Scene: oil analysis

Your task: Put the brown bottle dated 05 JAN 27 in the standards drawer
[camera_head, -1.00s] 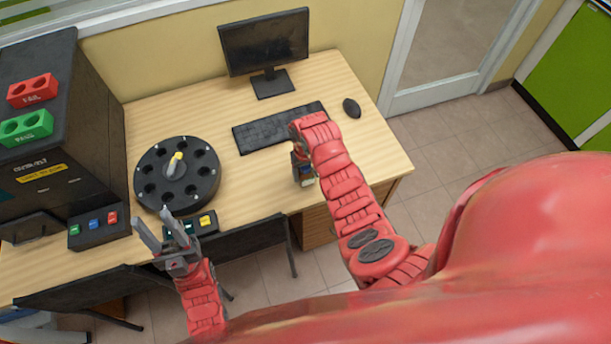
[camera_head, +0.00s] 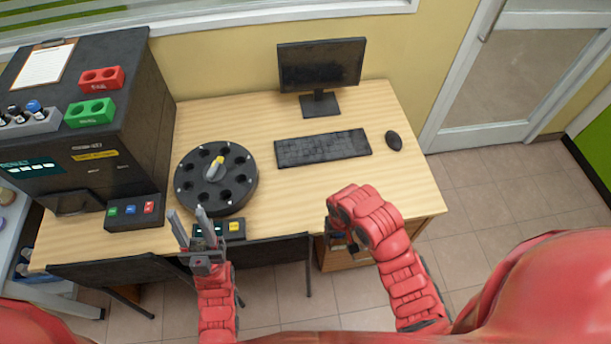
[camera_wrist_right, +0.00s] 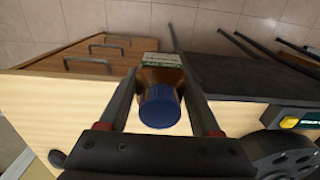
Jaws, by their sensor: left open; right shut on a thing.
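A brown bottle with a blue cap (camera_wrist_right: 160,104) is between the fingers of my right gripper (camera_wrist_right: 162,78) in the right wrist view. Its pale and green label is partly visible; I cannot read a date. In the head view my right gripper (camera_head: 340,240) is at the desk's front edge, by the drawer unit (camera_head: 345,262), mostly hidden by its arm. The drawer unit's wooden fronts with several dark handles (camera_wrist_right: 100,55) show in the right wrist view; I cannot tell which is the standards drawer. My left gripper (camera_head: 190,230) is open and empty near the desk's front edge.
A black round carousel (camera_head: 216,179) stands on the desk (camera_head: 300,200), left of the keyboard (camera_head: 322,148), monitor (camera_head: 320,65) and mouse (camera_head: 393,140). A dark analyser (camera_head: 110,130) stands at the left, with red (camera_head: 101,78) and green (camera_head: 90,112) racks on top. The desk's right front is clear.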

